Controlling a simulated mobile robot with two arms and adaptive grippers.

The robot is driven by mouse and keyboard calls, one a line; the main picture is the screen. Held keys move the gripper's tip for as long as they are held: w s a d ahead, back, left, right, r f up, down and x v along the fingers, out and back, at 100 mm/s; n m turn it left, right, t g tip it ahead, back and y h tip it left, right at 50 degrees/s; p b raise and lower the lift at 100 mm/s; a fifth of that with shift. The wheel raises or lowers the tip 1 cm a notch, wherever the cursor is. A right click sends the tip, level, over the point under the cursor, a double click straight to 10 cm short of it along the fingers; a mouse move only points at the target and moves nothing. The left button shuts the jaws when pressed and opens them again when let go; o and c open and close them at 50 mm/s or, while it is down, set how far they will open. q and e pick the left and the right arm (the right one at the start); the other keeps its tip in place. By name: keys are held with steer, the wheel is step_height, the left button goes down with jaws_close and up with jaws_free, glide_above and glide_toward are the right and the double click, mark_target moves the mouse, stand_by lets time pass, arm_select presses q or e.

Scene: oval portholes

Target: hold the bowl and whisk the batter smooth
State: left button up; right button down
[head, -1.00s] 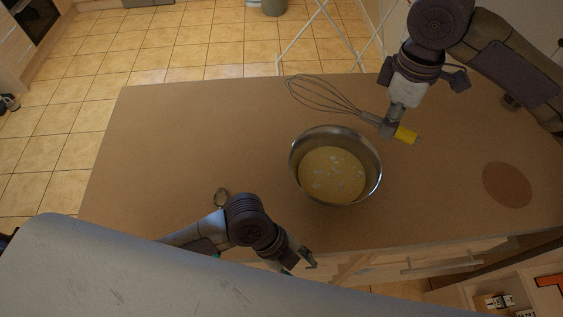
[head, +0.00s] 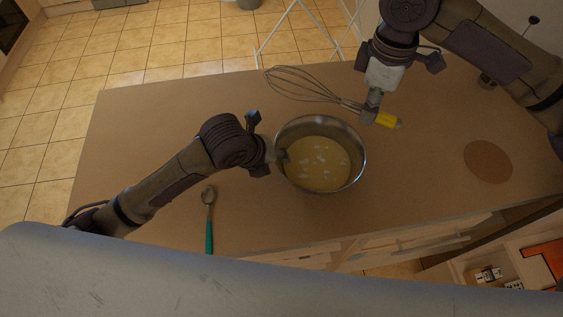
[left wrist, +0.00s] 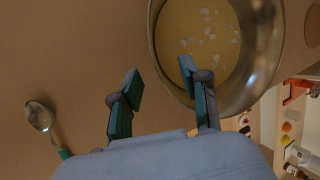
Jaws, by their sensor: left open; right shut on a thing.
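A metal bowl (head: 359,158) of yellow batter with pale lumps stands on the brown counter; it also shows in the left wrist view (left wrist: 268,50). My left gripper (head: 278,157) is at the bowl's left rim. In the left wrist view, my left gripper (left wrist: 160,85) is open, with one finger overlapping the bowl's inside and the other outside; contact is unclear. My right gripper (head: 371,112) is shut on the whisk (head: 305,86) near its yellow handle end. The whisk is held behind the bowl, its wires pointing left, outside the batter.
A spoon with a teal handle (head: 209,220) lies left of the bowl. A round brown mat (head: 488,161) lies at the right. The counter (head: 140,140) is clear at the left. Open shelves with small items (head: 490,275) stand at the lower right.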

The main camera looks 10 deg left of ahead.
mark_target(284, 165)
arm_select(q)
steer(key=x, duration=0.8)
jaws_close()
stand_by(0.4)
